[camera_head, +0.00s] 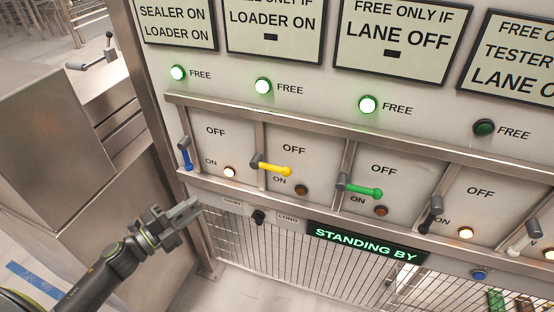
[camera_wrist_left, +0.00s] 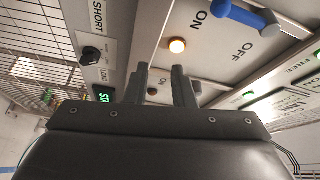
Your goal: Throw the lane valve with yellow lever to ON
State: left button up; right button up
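The yellow lever (camera_head: 275,168) lies nearly level on its panel, pointing right from its grey pivot, between OFF above and ON below. Its panel lamp (camera_head: 301,191) is dark amber. The FREE lamp (camera_head: 262,86) above it glows green. My left gripper (camera_head: 191,211) is below and left of the yellow lever, apart from the panel and touching no lever. In the left wrist view its two fingers (camera_wrist_left: 160,85) stand apart with an empty gap. The yellow lever does not show in that view. My right gripper is not in view.
A blue lever (camera_head: 186,153) hangs down left of the yellow one and shows in the wrist view (camera_wrist_left: 248,18). Green (camera_head: 362,190), black (camera_head: 431,215) and white (camera_head: 525,238) levers are to the right. Metal dividers (camera_head: 260,140) separate panels. A black knob (camera_head: 258,216) sits below.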

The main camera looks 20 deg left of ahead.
pick_arm(q)
jog(key=s+d+r+m+g+h, duration=0.35)
jog(key=d+r+m+h, duration=0.35)
jog(key=r, duration=0.3)
jog(key=y+p, duration=0.1)
jog(key=p, duration=0.7)
send_near(276, 168)
jog(key=shift+m, duration=0.4)
jog(key=x, duration=0.9)
jog(key=shift+w+f, duration=0.15)
jog(key=shift+w, duration=0.15)
jog(key=shift+w+d, duration=0.35)
jog(key=shift+f, duration=0.1)
grip_shut()
jog(key=shift+a, duration=0.1)
